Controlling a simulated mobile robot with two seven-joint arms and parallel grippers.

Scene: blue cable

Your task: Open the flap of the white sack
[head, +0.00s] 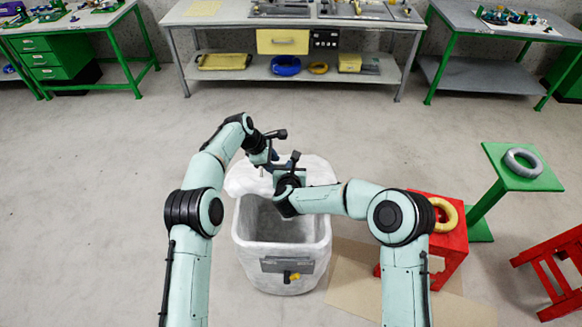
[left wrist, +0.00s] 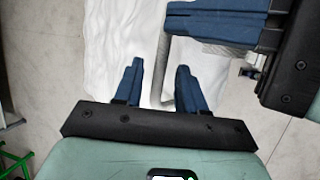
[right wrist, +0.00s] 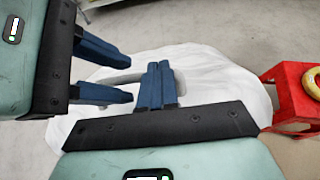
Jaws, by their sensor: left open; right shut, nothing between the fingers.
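The white sack (head: 305,255) stands on the floor in the middle of the head view, upright, its dark hollow inside visible. Its white flap (head: 316,172) lies beyond the opening, at the far rim, partly hidden by my grippers; it fills much of the right wrist view (right wrist: 215,80). A grey loop handle (left wrist: 167,70) on the flap passes by my left gripper (left wrist: 158,75), which is open, with its fingers apart near it. I cannot tell if they touch it. My right gripper (right wrist: 158,72) is shut and empty, beside the left one, over the flap.
A red stool (head: 450,243) with a yellow cable coil (head: 442,217) stands close right of the sack. Workbenches line the back. The floor left is clear.

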